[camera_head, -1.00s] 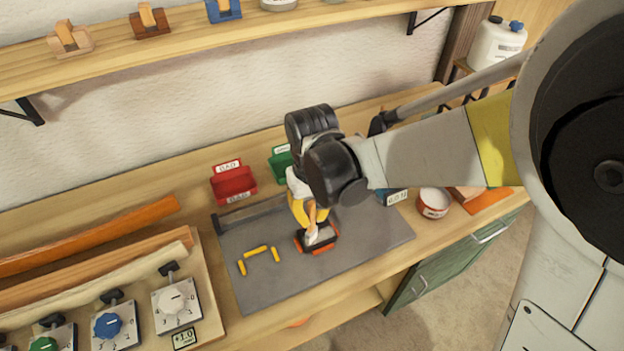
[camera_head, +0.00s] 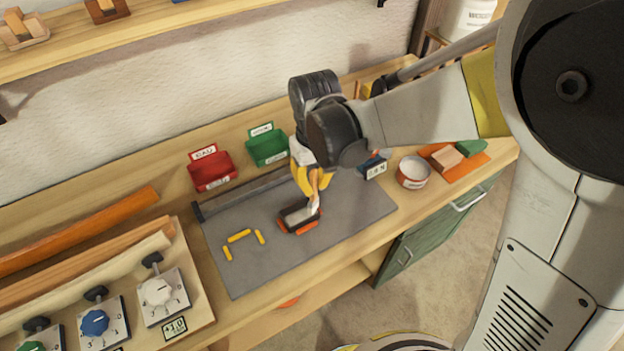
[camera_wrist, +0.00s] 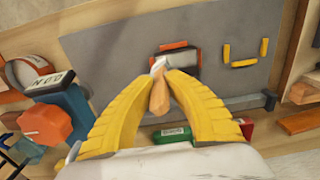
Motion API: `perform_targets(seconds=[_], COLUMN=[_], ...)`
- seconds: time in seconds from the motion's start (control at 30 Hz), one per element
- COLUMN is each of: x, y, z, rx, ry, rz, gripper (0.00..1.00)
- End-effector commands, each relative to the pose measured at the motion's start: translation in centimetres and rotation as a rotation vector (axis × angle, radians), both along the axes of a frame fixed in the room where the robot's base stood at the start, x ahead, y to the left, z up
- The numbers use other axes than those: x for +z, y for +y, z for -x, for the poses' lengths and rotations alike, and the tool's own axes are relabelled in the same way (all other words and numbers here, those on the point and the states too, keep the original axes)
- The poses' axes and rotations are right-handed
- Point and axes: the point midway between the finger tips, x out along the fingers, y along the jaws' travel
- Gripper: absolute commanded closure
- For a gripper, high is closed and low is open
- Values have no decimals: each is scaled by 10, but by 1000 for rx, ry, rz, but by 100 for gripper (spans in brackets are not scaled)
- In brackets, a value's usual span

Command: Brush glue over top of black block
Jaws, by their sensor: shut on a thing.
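In the wrist view the block (camera_wrist: 184,61) is partly hidden by the brush. My gripper (camera_head: 315,183) is shut on the wooden handle of a brush (camera_wrist: 158,97), its yellow fingers on both sides. The brush's pale tip (camera_head: 313,206) points down at the right end of the block in the head view and seems to touch or nearly touch it.
Yellow pieces (camera_head: 239,236) lie left of the block. A red bin (camera_head: 212,172) and a green bin (camera_head: 267,148) stand behind the mat. A white-and-red tub (camera_head: 413,172) stands to the right, near an orange mat (camera_head: 466,163). Dial boxes (camera_head: 163,296) stand at front left.

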Motion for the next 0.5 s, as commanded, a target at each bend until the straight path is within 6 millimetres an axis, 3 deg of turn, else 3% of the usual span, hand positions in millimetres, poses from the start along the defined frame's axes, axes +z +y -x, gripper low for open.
perform_targets(seconds=[0.3,0.5], x=[1,1], y=[30,38], z=[7,8], rx=[3,1], ry=[0,0], rz=[-1,-1], gripper=[100,100])
